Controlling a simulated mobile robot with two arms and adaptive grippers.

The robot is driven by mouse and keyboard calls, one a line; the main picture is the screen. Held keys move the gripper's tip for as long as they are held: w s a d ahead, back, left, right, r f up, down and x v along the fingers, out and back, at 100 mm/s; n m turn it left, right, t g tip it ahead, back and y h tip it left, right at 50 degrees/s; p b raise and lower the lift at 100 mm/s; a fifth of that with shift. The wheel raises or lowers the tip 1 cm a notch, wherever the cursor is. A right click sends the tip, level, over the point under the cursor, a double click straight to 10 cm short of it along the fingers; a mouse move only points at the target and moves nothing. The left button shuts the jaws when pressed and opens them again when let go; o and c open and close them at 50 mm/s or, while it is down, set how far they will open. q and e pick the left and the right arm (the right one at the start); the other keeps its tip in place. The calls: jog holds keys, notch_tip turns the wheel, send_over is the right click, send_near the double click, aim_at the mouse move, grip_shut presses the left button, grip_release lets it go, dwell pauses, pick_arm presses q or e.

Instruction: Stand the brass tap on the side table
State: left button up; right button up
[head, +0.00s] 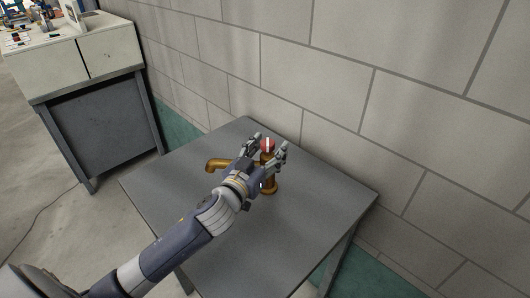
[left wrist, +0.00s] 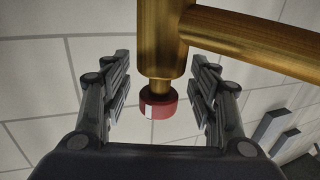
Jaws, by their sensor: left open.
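The brass tap (head: 269,184) stands upright on the grey side table (head: 285,235), its base on the tabletop. Its spout (head: 217,165) points left and its red handle (head: 268,144) is on top. My left gripper (head: 267,150) is open, with its fingers on either side of the tap's upper part. In the left wrist view the brass body (left wrist: 160,45) and the red handle lie between the spread fingers of the left gripper (left wrist: 160,85), with gaps on both sides. My arm and gripper hide part of the tap's middle. My right gripper is not in view.
A pale block wall (head: 330,60) runs close behind the table. A grey and white cabinet (head: 85,60) with small items on top stands at the far left. The tabletop around the tap is clear, and a cable (head: 50,215) lies on the floor.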

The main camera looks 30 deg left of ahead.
pick_arm(q)
jog(key=s+b, duration=0.2)
jog(key=s, duration=1)
jog(key=shift+a+r, duration=0.15)
jog(key=shift+r, duration=0.1)
